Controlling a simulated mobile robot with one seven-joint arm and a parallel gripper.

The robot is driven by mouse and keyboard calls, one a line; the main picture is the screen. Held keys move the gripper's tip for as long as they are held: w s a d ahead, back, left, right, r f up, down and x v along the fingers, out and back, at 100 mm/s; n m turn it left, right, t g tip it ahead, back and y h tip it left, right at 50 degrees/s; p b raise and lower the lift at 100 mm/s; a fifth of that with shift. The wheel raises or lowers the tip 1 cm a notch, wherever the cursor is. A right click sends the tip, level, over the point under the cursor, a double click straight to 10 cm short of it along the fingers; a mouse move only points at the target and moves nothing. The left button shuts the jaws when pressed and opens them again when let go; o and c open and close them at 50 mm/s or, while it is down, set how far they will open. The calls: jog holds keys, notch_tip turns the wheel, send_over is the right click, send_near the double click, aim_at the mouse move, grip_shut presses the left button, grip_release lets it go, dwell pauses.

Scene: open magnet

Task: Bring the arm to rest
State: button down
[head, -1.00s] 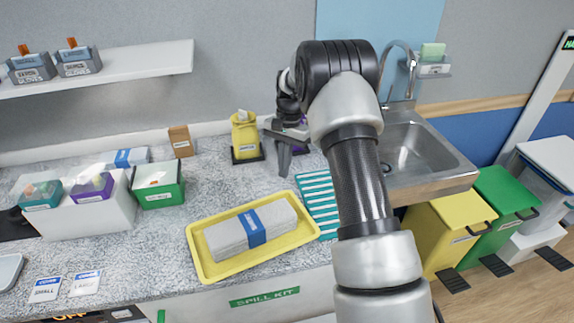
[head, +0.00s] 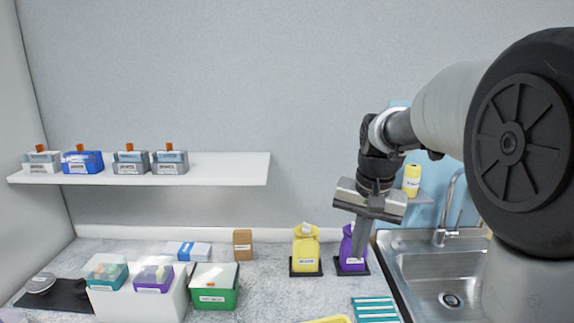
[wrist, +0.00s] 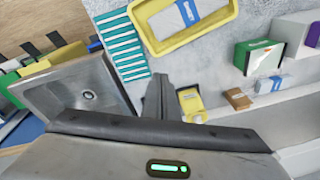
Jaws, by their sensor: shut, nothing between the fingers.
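My gripper (head: 360,245) hangs from my arm at the right in the head view, fingers pointing down and shut with nothing between them. My upper arm fills the right side of the head view.
A steel sink (head: 415,262) with a tap lies right of the gripper. A yellow tray (wrist: 215,32) shows in the wrist view.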

jog(key=s+r+n+t+p, duration=0.1)
jog(key=s+r+n, duration=0.1)
jog(key=s, duration=0.9)
jog(key=s+a+r+n+t, duration=0.1)
jog(key=s+r+n+t, duration=0.1)
jog(key=s, duration=0.9)
jog(key=shift+r+n+t+p, duration=0.15)
jog(key=shift+n+t+p, duration=0.15)
jog(key=shift+p, duration=0.1)
